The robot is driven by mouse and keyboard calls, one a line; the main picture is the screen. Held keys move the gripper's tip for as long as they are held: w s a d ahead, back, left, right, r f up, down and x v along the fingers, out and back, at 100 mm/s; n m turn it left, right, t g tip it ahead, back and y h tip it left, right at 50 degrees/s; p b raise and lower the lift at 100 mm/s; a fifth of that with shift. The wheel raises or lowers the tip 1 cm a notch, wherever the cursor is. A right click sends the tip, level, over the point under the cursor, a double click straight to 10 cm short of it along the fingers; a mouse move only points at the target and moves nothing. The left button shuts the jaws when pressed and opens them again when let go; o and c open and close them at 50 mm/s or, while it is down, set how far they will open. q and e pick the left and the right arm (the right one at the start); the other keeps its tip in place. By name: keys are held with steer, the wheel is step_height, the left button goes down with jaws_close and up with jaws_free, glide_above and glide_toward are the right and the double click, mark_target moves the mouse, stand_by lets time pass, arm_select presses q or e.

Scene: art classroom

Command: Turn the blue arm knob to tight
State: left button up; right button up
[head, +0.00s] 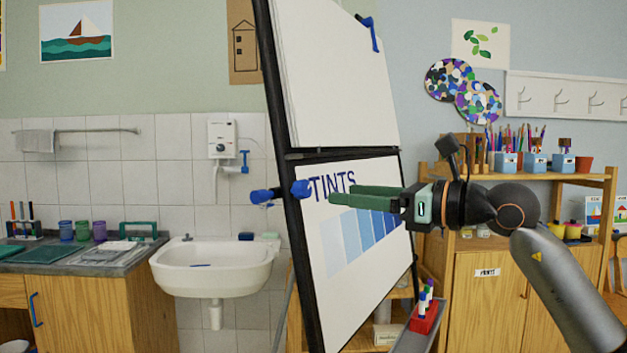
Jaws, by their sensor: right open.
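The blue arm knob (301,188) sits on the black side post of the easel (284,140), at about mid height. Another blue knob-like part (262,196) sticks out on the left side of the same post. My right gripper (330,195), with green fingers, comes in from the right in front of the board. Its fingers point left toward the knob, and a small gap shows between the fingertips and the knob. The gripper is open and empty. I cannot read any tight marking on the knob. My left gripper is not in view.
The easel's lower board (352,285) shows "TINTS" and blue swatches; paper (330,75) hangs above under a blue clip (371,32). A red marker holder (424,316) stands on the easel's ledge. A sink (213,268) is behind left, a wooden cabinet (530,290) behind right.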

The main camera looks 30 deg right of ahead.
mark_target(307, 190)
steer(key=p+x, duration=0.3)
steer(key=x, duration=0.4)
steer(key=shift+w+r, duration=0.1)
steer(key=shift+w+a, duration=0.15)
steer(key=shift+w, duration=0.1)
steer(key=shift+c, duration=0.4)
steer(key=c, duration=0.7)
jaws_close()
